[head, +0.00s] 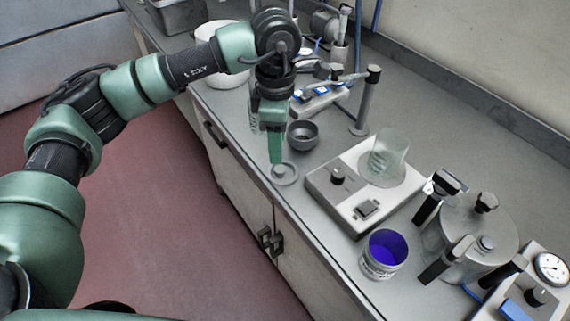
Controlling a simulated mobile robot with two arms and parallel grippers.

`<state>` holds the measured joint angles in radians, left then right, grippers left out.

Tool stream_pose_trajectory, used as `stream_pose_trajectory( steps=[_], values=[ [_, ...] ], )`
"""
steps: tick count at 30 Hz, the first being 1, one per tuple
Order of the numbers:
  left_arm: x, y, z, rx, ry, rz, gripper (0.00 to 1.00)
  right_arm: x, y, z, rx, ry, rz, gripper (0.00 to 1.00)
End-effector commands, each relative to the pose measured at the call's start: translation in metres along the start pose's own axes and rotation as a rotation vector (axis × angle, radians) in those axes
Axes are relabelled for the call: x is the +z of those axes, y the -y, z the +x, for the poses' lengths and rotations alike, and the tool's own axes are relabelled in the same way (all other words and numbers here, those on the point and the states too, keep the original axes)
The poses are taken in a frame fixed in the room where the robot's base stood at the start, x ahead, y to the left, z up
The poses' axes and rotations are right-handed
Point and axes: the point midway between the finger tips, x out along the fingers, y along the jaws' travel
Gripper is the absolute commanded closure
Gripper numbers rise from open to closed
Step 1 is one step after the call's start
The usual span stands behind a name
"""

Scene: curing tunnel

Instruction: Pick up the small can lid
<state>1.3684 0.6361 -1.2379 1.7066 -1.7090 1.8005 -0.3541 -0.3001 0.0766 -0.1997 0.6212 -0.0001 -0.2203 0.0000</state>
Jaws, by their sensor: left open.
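The small can lid (287,177) is a pale grey round disc lying flat on the bench top near its front edge. My left gripper (275,158) points down just above the lid, its green fingertips overlapping the lid's far left rim in the head view. The gripper is open and holds nothing that I can see. I cannot tell whether the fingertips touch the lid. My right gripper is not in view.
A small grey bowl (303,136) stands just behind the lid. A hotplate (335,205) with a glass beaker (384,158) is to the right. A can with blue contents (383,254) and a lidded pot (470,238) stand farther right. The bench's front edge is close.

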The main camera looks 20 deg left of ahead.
Motion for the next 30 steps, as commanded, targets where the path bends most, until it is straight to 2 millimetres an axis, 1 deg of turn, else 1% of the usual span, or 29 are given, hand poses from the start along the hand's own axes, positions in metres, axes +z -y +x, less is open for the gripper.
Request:
stream_pose_trajectory(
  steps=[8,12,15,18,24,25,26,27,30],
  values=[
    [0.000,0.002,0.031,-0.005,-0.004,0.000,0.49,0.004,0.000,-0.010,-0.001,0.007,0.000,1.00],
    [0.003,0.003,0.052,-0.005,-0.002,0.000,0.49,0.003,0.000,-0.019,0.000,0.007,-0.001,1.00],
    [0.003,0.002,0.066,-0.004,-0.001,0.001,0.49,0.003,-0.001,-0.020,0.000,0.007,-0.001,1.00],
    [0.003,0.002,0.072,-0.002,0.000,0.001,0.49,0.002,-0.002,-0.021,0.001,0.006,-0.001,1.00],
    [0.003,0.002,0.073,-0.001,0.001,0.001,0.49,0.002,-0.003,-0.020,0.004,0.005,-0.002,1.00],
    [0.003,0.002,0.073,-0.001,0.001,0.001,0.55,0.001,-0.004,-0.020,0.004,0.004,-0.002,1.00],
    [0.003,0.002,0.073,-0.001,0.001,0.001,0.63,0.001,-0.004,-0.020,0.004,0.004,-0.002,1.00],
    [0.003,0.002,0.073,-0.001,0.001,0.001,0.74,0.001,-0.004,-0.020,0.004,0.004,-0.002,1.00],
    [0.003,0.002,0.073,-0.001,0.001,0.001,1.00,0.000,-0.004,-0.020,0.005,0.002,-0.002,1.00]
  ],
)
